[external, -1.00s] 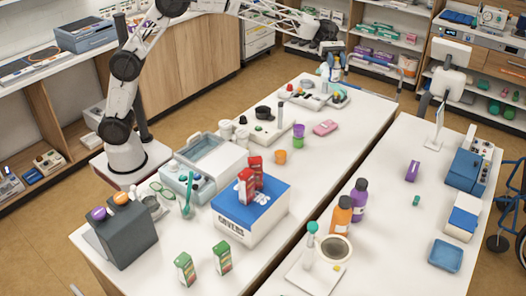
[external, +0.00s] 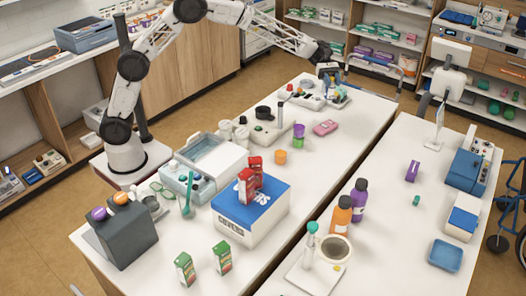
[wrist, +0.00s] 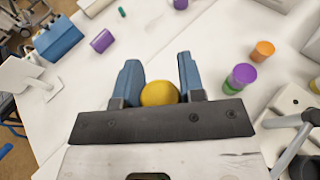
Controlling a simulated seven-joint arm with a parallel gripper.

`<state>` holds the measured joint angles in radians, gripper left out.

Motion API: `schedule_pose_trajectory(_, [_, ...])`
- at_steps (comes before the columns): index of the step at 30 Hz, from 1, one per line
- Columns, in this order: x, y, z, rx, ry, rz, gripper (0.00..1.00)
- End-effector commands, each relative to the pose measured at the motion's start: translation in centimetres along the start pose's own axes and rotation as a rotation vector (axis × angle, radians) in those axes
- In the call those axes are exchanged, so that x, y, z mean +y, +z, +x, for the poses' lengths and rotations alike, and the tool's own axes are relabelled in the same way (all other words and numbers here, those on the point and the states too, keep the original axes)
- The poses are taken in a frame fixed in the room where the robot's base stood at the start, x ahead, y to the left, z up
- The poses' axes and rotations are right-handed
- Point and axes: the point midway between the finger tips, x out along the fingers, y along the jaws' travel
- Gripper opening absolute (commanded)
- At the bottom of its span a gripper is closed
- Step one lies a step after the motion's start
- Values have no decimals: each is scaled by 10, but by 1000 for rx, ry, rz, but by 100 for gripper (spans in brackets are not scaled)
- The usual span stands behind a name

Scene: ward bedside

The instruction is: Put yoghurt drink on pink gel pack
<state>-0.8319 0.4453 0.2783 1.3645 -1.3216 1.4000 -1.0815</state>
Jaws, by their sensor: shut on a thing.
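The yoghurt drink shows in the wrist view as a round yellow top (wrist: 160,93) between the two blue fingers of my gripper (wrist: 158,80). My gripper is shut on it. In the external view my gripper (external: 330,82) is at the far end of the long table, where it largely hides the drink. The pink gel pack (external: 325,127) lies flat on the table, nearer the camera than my gripper, with nothing on it. I cannot make out the gel pack in the wrist view.
Stacked purple and green cups (external: 298,137) and an orange cup (external: 281,157) stand left of the gel pack. A device tray (external: 263,132) lies further left. A blue-topped box (external: 250,205) with red cartons is nearer. A gap separates the second table (external: 400,215).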

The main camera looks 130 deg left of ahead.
Motion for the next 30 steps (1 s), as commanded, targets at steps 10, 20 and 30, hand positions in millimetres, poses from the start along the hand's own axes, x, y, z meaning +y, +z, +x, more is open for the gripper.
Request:
schedule_pose_trajectory(10, [0, -39, 12, 0, 0, 2, 11])
schedule_pose_trajectory(20, [0, -40, 13, 0, 0, 2, 11])
schedule_pose_trajectory(30, [0, -71, 22, 1, 0, 0, 11])
